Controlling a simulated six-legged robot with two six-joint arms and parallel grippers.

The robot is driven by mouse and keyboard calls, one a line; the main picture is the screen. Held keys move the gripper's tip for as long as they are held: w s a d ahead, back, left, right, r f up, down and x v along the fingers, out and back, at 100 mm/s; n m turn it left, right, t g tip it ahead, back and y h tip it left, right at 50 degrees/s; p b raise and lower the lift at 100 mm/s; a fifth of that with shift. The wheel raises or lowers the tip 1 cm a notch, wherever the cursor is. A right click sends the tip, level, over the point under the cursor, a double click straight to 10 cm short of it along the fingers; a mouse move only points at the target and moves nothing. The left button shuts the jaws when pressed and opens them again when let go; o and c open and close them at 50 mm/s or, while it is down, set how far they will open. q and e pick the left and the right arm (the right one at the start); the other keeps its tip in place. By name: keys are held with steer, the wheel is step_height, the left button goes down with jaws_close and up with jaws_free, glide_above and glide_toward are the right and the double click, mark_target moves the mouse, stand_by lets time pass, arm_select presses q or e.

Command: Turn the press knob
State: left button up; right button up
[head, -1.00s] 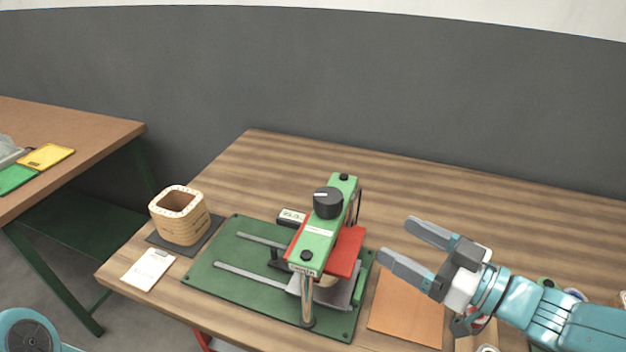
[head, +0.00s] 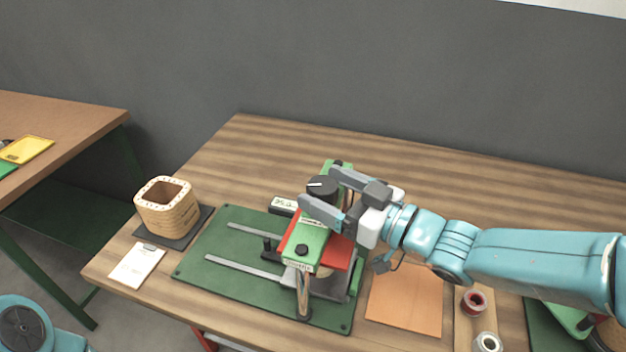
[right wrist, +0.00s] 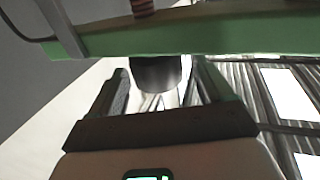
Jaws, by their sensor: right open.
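The press (head: 312,240) stands on a green base plate (head: 215,257), with a green top beam and a red plate under it. Its black knob (head: 322,187) sits on top of the beam with a white pointer mark. My right gripper (head: 318,187) is open at the knob, one finger on the far side and one on the near side. In the right wrist view the dark knob (right wrist: 160,74) shows between the two open fingers. I cannot tell whether the fingers touch it. My left gripper is not in view.
A wooden coil form (head: 167,212) stands on a dark mat at the left, with a white card (head: 137,264) in front. An orange sheet (head: 405,303) lies right of the press, with spools (head: 473,302) further right. The table behind is clear.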

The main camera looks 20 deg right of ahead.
mark_target(312, 185)
steer(key=shift+x, duration=1.7)
